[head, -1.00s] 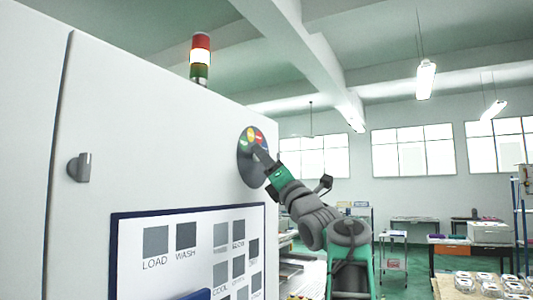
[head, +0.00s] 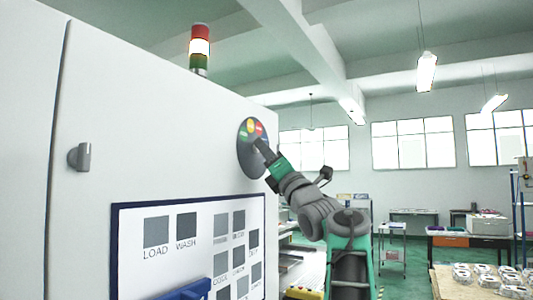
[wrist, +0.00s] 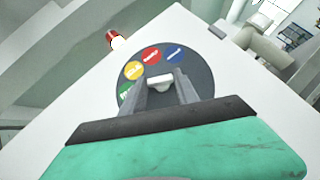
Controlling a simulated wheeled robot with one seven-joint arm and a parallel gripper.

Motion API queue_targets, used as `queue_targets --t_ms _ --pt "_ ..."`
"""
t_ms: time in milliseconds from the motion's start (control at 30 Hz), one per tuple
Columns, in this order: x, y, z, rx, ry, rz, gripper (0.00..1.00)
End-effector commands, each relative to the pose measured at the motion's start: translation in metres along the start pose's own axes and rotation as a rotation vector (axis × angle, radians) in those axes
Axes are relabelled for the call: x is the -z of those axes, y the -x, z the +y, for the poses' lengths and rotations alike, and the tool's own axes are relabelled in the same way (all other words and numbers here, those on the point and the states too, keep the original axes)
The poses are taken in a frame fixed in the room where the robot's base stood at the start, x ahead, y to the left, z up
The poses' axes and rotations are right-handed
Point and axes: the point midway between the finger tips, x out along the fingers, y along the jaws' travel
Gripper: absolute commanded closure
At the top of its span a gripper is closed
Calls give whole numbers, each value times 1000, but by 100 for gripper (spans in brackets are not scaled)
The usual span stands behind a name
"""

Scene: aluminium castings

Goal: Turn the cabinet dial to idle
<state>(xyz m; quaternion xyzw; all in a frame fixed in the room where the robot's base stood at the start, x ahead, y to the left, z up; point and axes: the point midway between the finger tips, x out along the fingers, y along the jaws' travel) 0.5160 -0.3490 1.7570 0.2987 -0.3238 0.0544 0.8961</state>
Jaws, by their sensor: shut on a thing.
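The cabinet dial is a dark grey disc (head: 246,160) on the white cabinet face, with green, yellow, red and blue marks along its upper part. In the wrist view the disc (wrist: 198,75) shows the coloured marks around a pale knob (wrist: 158,81) at its middle. The small lettering on the marks is too blurred to read. My gripper (wrist: 165,88) is shut on the knob, one finger on each side of it. In the head view my gripper (head: 262,147) reaches the dial from the lower right and hides the knob.
The cabinet (head: 160,110) has a handle (head: 80,157) at left and a framed board (head: 190,240) with grey squares, some marked LOAD and WASH. A signal tower (head: 200,48) stands on top.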

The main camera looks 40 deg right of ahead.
Motion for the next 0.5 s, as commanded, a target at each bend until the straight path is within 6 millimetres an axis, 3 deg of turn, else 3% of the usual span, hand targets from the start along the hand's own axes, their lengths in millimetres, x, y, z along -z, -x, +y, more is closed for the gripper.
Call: queue_targets --t_ms 500 --pt "0 0 4 121 -121 2 100"
